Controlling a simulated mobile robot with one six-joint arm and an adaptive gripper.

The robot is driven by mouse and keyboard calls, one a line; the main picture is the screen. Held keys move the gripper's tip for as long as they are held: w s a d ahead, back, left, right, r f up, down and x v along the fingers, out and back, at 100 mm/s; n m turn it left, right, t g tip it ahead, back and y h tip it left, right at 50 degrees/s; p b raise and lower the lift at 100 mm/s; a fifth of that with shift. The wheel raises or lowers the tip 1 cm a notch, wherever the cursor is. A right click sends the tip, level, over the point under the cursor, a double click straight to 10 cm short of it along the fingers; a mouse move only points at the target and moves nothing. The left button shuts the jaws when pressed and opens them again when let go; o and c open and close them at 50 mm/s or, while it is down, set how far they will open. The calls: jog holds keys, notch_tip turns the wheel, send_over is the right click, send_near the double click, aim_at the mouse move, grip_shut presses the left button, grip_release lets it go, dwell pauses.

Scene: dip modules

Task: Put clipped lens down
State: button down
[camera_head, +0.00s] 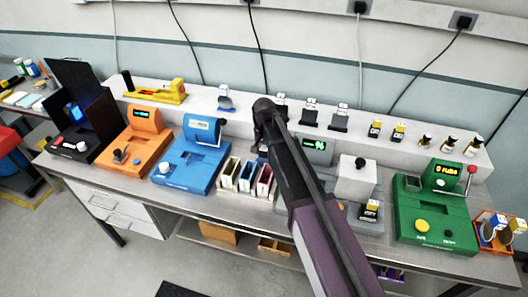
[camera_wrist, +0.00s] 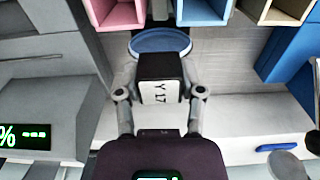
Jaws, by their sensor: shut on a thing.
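In the wrist view, my gripper (camera_wrist: 160,97) is shut on a clipped lens. The clip (camera_wrist: 158,68) is a dark block with a white face marked "Y 17". The blue-rimmed lens (camera_wrist: 160,42) sticks out beyond it, towards the compartments at the top of the picture. The held lens appears off the surface, but its exact height cannot be told.
An organiser (camera_head: 245,178) with coloured compartments stands at the bench's middle, beside the blue machine (camera_head: 190,158). A grey machine (camera_wrist: 45,115) with a green display is close by. A green machine (camera_head: 440,215) stands right.

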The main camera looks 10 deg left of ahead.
jog(key=shift+f, duration=0.25)
jog(key=shift+c, duration=1.1)
grip_release()
jog(key=shift+r, duration=0.1)
jog(key=shift+r, duration=0.15)
notch_tip(320, 180, up, 12)
jog(key=p, duration=1.2)
